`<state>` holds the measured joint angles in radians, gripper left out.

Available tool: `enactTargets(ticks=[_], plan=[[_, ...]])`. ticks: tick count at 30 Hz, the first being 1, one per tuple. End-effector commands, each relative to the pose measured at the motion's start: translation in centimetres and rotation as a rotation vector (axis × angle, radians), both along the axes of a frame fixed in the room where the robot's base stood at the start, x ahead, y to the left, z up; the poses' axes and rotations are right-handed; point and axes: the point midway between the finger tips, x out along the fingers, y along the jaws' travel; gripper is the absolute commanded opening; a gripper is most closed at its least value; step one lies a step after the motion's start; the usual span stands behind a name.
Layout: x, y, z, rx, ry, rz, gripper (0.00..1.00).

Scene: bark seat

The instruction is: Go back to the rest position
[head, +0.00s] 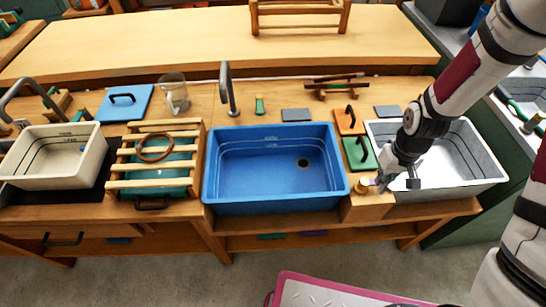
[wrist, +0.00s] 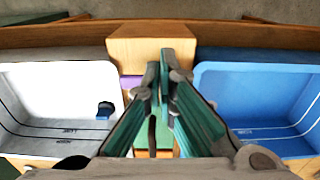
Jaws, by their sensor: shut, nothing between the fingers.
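My gripper (head: 397,180) hangs over the left part of the white-grey basin at the right of the bench in the head view. In the wrist view my gripper (wrist: 164,70) points down with its green fingers together and nothing between them. Below it is a strip of wood between the white basin (wrist: 30,100) and the blue basin (wrist: 260,95).
The blue basin (head: 275,202) stands left of my gripper. A green board (head: 360,153) and an orange board (head: 350,120) lie between the basins. A tap (head: 228,90) rises behind. A small yellowish object (head: 363,186) sits near the front edge.

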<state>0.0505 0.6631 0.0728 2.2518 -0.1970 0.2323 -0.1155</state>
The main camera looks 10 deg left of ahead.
Motion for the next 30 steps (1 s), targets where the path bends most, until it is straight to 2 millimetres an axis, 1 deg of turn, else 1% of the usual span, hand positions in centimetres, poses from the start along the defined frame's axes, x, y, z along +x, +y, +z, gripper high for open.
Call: enactTargets(ticks=[12,14,16,17,20,21,23,24,28,30], plan=[[0.1,0.0,-0.1,0.000,0.000,0.000,0.00],[0.1,0.0,0.2,-0.001,-0.003,-0.001,0.00],[0.4,-0.1,1.3,-0.004,-0.016,-0.006,0.00],[0.5,-0.2,1.9,-0.007,-0.022,-0.010,0.00],[0.7,-0.5,5.1,-0.017,-0.053,-0.028,0.00],[0.7,-0.6,6.6,-0.022,-0.067,-0.038,0.00],[0.6,-0.8,9.0,-0.028,-0.090,-0.053,0.00],[0.5,-0.9,10.5,-0.032,-0.105,-0.064,0.00],[-0.5,-1.2,15.3,-0.039,-0.152,-0.100,0.00],[-1.3,-1.3,17.7,-0.040,-0.176,-0.118,0.00]])
